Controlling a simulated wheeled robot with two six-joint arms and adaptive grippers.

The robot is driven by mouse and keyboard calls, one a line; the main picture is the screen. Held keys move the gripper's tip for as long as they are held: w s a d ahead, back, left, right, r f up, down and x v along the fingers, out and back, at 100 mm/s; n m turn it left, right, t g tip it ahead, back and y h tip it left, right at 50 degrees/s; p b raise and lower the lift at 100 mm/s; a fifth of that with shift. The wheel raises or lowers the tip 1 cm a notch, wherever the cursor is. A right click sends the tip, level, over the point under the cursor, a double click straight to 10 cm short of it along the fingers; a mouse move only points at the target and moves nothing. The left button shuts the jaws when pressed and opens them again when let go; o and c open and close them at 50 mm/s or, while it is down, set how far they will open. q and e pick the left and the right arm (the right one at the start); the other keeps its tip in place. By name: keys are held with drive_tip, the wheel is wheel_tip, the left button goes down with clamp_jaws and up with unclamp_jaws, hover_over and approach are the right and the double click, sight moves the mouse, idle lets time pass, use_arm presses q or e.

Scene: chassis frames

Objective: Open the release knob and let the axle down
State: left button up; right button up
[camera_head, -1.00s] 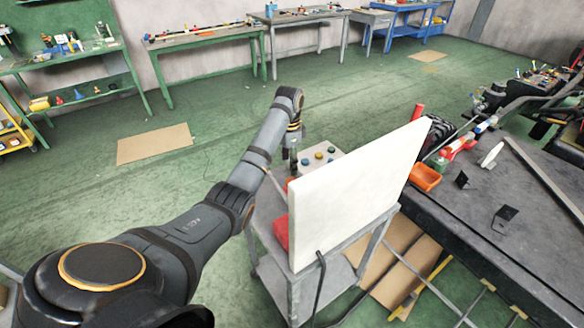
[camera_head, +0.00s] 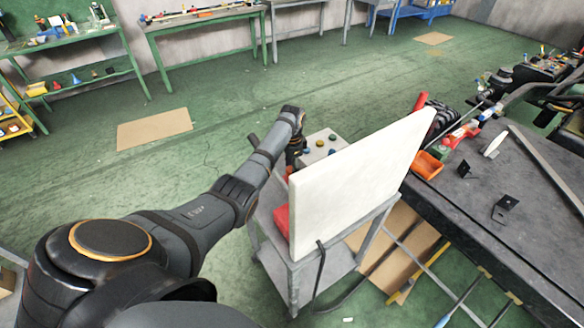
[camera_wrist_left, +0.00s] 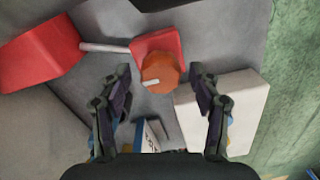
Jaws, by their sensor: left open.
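In the left wrist view an orange knob (camera_wrist_left: 160,73) with a white mark sits on a red base (camera_wrist_left: 158,46). A pale rod (camera_wrist_left: 104,47) runs from the red base to the left. My left gripper (camera_wrist_left: 160,84) is open and empty, its fingers on either side of the knob in the picture; I cannot tell how far the knob is from them. In the head view my left gripper (camera_head: 293,152) is small and partly hidden behind the white panel's edge. The knob is hidden there. I cannot make out the axle for certain. My right gripper is not in view.
A red block (camera_wrist_left: 40,52) and a cream box (camera_wrist_left: 232,105) flank the knob. In the head view a white panel (camera_head: 350,190) stands on a grey cart (camera_head: 310,275), beside a button box (camera_head: 322,146). A dark workbench (camera_head: 490,225) is at right. Green floor is free behind.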

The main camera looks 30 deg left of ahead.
use_arm(q)
drive_tip(key=shift+c, duration=0.7)
drive_tip(key=c, duration=1)
drive_tip(key=shift+c, duration=0.2)
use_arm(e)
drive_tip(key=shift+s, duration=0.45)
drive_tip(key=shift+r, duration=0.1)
